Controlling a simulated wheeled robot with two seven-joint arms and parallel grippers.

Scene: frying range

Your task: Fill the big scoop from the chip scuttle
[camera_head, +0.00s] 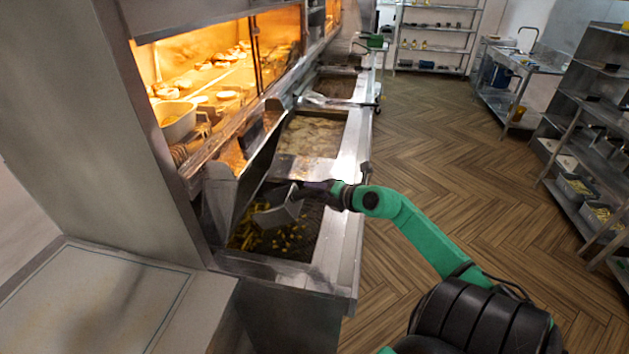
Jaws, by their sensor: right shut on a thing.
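The chip scuttle (320,240) is a metal basin at the near end of the frying range, with yellow chips (262,240) lying in its left and near part. My right gripper (312,187) reaches in from the right over the scuttle. It is shut on the big scoop (278,212), a grey metal scoop held low over the chips. The scoop's lower edge is at or close to the chips; I cannot tell whether it touches them or holds any. The scoop's handle is mostly hidden at the gripper. My left gripper is out of view.
Oil-filled frying pans (312,135) lie beyond the scuttle. A lit heated cabinet (215,75) with food and a bowl (177,120) stands above on the left. A flat metal counter (95,300) is at near left. The wooden floor (460,150) is clear; shelves (590,140) stand far right.

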